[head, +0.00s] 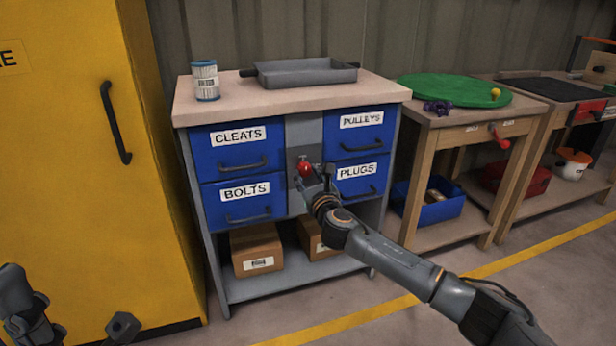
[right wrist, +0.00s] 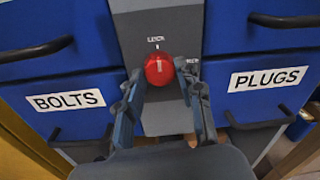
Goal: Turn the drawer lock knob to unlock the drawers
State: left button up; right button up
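The red lock knob (head: 305,168) is on the grey centre panel of the cabinet, between the blue drawers. In the right wrist view the knob (right wrist: 158,70) has a pale upright mark, pointing at the "LOCK" label above it; another label, partly hidden, is at its right. In the head view my right gripper (head: 314,179) partly covers the panel by the knob. The drawers labelled CLEATS (head: 237,148), BOLTS (head: 243,203), PULLEYS (head: 360,132) and PLUGS (head: 357,180) look shut.
A tray (head: 305,72) and a labelled can (head: 205,81) stand on the cabinet top. Cardboard boxes (head: 256,250) sit on its lower shelf. A yellow locker (head: 75,180) stands close at the left, and a workbench (head: 470,118) with a green disc (head: 455,90) at the right.

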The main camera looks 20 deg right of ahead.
jog(key=c, duration=0.5)
